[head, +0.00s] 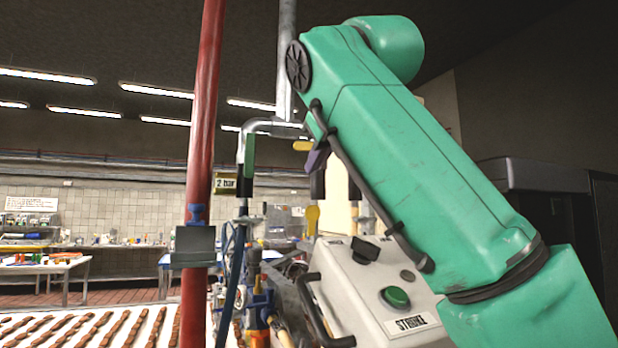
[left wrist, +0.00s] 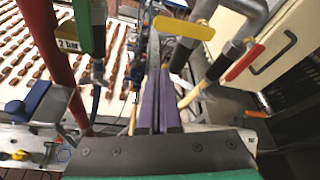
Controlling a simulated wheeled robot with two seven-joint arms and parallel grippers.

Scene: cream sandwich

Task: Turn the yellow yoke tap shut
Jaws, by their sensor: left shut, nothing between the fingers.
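The yellow tap handle (left wrist: 183,27) lies across a grey pipe in the left wrist view, up and to the right of my fingertips. In the head view a small yellow bar (head: 303,146) shows beside my fingers; it looks like the same handle. My left gripper (head: 317,158) has purple fingers, seen partly behind my green arm. In the left wrist view the left gripper (left wrist: 158,72) is shut and empty, with its fingers pressed together. A visible gap separates the fingertips from the handle in that view; depth is hard to judge. My right gripper is not in view.
A red handle (left wrist: 245,62), a green handle (left wrist: 83,25) and a blue handle (left wrist: 38,100) sit around. A red upright pipe (head: 205,100) stands left. A white control box (head: 365,290) with a green button is below my arm. A conveyor (head: 95,330) carries brown bars.

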